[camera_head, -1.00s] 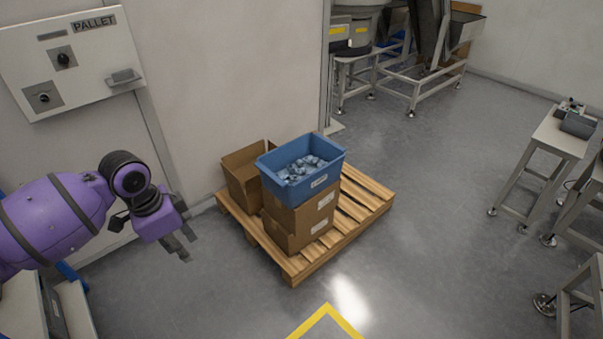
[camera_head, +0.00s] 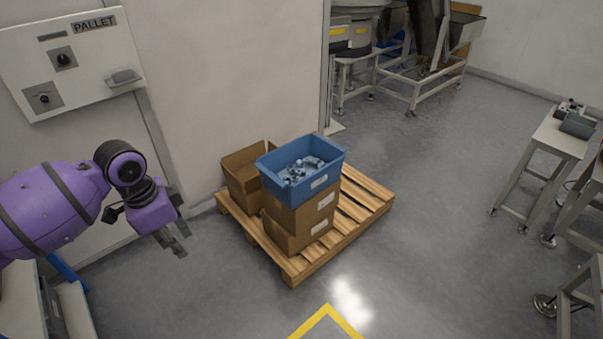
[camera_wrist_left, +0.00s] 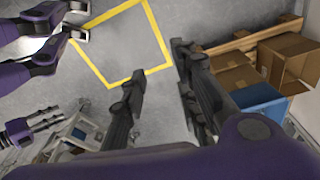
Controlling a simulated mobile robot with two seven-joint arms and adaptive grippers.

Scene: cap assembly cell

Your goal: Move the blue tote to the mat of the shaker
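The blue tote (camera_head: 299,168) sits on top of two stacked cardboard boxes (camera_head: 300,221) on a wooden pallet. Grey metallic parts lie inside it. Part of the blue tote (camera_wrist_left: 258,98) also shows at the right of the left wrist view, partly hidden behind my gripper. My left gripper (camera_head: 180,242) hangs left of the pallet, apart from the tote, with empty spread fingers. Its open fingers also show in the left wrist view (camera_wrist_left: 157,85). My right gripper (camera_wrist_left: 50,120) shows small at the left of that view, its fingers apart and empty. I cannot make out the shaker's mat.
The wooden pallet (camera_head: 366,199) also carries an open cardboard box (camera_head: 240,175) against the wall. A panel marked PALLET (camera_head: 75,62) is on the left. Machinery (camera_head: 405,50) stands at the back, and a bench (camera_head: 552,140) at right. The floor between is clear.

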